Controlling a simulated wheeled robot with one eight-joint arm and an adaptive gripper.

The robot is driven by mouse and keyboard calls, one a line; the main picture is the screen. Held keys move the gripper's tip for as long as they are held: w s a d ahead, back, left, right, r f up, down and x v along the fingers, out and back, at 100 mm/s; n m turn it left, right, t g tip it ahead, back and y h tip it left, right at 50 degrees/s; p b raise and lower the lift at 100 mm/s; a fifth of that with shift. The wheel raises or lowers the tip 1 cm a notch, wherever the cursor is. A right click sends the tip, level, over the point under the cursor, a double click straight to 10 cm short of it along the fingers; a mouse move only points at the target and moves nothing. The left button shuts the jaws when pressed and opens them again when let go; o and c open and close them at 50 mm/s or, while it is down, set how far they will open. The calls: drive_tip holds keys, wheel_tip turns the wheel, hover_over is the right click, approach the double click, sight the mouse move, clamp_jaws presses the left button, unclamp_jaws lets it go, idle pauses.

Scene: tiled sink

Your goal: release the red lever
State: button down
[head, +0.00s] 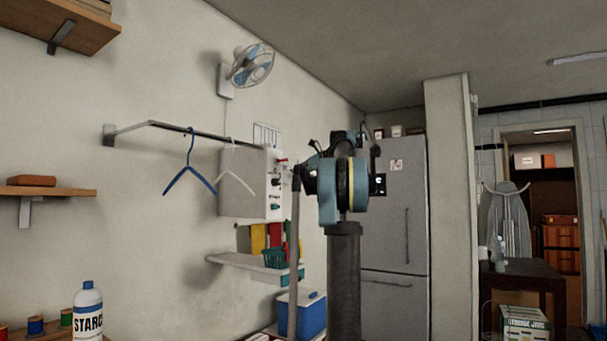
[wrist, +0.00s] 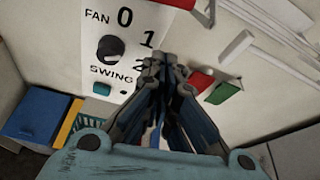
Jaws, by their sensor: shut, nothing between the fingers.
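The red lever (head: 282,160) sticks out near the top of the white control box (head: 243,188) on the left wall. In the wrist view a red piece that looks like the lever (wrist: 181,4) is at the top edge, cut off by the frame. The box face (wrist: 145,20) there carries the words FAN and SWING, a dark knob (wrist: 110,48) and a teal button (wrist: 102,88). My gripper (wrist: 166,68) is shut and empty, lying below the red piece in the picture. Its fingertips overlap the panel's edge; I cannot tell whether they touch it. In the head view my arm hides the gripper.
A fridge (head: 395,220) stands behind my arm.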

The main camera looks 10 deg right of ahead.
sight(281, 161)
drive_tip(key=shift+w+a+r, duration=0.5)
drive_tip(key=shift+a+r, duration=0.2)
drive_tip(key=shift+r, duration=0.05)
drive_tip(key=shift+w+a+r, duration=0.5)
drive_tip(key=shift+a+r, duration=0.15)
drive_tip(key=shift+r, duration=0.05)
drive_tip(key=shift+a, duration=0.25)
